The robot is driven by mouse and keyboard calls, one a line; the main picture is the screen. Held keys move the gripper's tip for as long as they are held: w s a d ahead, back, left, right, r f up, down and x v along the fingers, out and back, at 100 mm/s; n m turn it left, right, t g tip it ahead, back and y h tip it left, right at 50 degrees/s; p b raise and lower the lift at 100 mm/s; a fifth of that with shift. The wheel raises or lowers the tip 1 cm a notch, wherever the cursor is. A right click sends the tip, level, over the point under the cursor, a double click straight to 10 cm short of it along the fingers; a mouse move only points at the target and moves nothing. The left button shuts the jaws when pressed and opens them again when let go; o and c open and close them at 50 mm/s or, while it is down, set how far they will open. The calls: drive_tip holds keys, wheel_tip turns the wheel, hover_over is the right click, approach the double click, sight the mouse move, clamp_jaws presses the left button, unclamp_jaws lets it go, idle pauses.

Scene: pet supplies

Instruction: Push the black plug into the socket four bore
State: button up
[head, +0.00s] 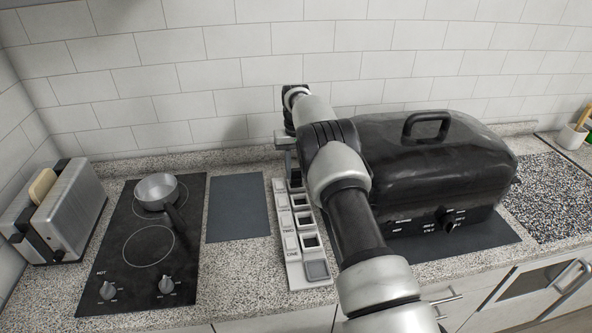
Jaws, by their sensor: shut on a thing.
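The white socket strip (294,268) lies on the counter left of my arm, running from front to back. Its label plates are on the left, with ONE and TWO readable at the front, and dark square bores run along the right. My gripper (291,160) points down over the far end of the strip, where the socket four bore would be. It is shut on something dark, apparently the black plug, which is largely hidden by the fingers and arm. I cannot tell whether the plug is in the bore or above it.
A black roaster (440,160) with a lid handle stands close right of my arm. Left are a dark mat (237,208), a cooktop (125,275) with a saucepan (157,190), and a toaster (62,215). The tiled wall is close behind my gripper.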

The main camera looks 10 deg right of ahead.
drive_tip(key=shift+f+b, duration=0.9)
drive_tip(key=shift+f, duration=0.55)
drive_tip(key=o, duration=1.1)
drive_tip(key=shift+s, duration=0.1)
wheel_tip(320, 180, up, 18)
drive_tip(key=p, duration=0.3)
wheel_tip(320, 180, up, 14)
drive_tip(key=t, duration=0.2)
hover_over(296, 176)
drive_tip(key=s, duration=0.5)
drive_tip(key=s+r+t, duration=0.1)
drive_tip(key=s+r, duration=0.8)
drive_tip(key=s, duration=0.4)
drive_tip(key=s+f+t, duration=0.1)
drive_tip(key=s+f, duration=0.3)
drive_tip(key=s, duration=0.9)
drive_tip(key=s+f+t, duration=0.1)
drive_tip(key=s+f, duration=0.3)
drive_tip(key=s, duration=0.9)
drive_tip(key=shift+f+t, duration=0.3)
drive_tip(key=shift+f, duration=0.1)
